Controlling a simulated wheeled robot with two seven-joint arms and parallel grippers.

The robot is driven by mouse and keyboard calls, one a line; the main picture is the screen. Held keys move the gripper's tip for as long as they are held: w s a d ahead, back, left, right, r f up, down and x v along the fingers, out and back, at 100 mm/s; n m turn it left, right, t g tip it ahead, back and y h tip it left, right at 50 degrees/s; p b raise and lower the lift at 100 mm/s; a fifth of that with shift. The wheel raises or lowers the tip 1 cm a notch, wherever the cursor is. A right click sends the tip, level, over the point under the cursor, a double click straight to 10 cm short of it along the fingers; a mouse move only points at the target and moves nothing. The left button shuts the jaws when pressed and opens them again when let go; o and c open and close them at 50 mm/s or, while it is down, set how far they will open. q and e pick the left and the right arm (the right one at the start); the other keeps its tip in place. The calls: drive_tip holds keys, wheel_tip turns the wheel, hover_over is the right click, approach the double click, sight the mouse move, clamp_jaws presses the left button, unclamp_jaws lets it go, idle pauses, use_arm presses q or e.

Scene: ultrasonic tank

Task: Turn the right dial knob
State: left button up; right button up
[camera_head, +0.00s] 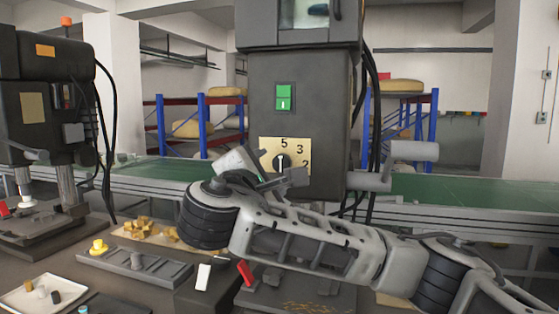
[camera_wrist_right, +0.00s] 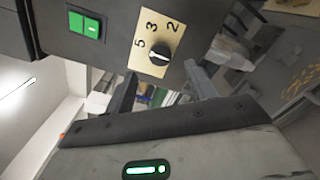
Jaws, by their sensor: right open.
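A grey machine column (camera_head: 318,105) stands at the centre of the head view. Its cream dial plate (camera_head: 268,146) carries the numbers 5, 3 and 2 and a round dark dial knob (camera_head: 281,161) with a white pointer mark. In the right wrist view the knob (camera_wrist_right: 159,53) and plate (camera_wrist_right: 152,28) show clearly. My right gripper (camera_head: 284,179) is just below the knob in the head view. In the wrist view the right gripper (camera_wrist_right: 162,72) is open and empty, its fingertips apart with the knob just beyond the gap. My left gripper is not in view.
A green switch (camera_head: 285,97) sits above the dial. Black cables (camera_head: 374,100) hang right of the column. Another machine (camera_head: 45,110) stands at left. A grey tray (camera_head: 135,268) and a white tray (camera_head: 45,293) lie on the bench. A green conveyor (camera_head: 460,191) runs behind.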

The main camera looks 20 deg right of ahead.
sight(281, 165)
drive_tip(key=p+x, duration=0.1)
drive_tip(key=x, duration=0.6)
drive_tip(key=shift+w+p, duration=0.2)
drive_tip(key=shift+p, duration=0.2)
drive_tip(key=shift+f, duration=0.1)
drive_tip(key=c, duration=1)
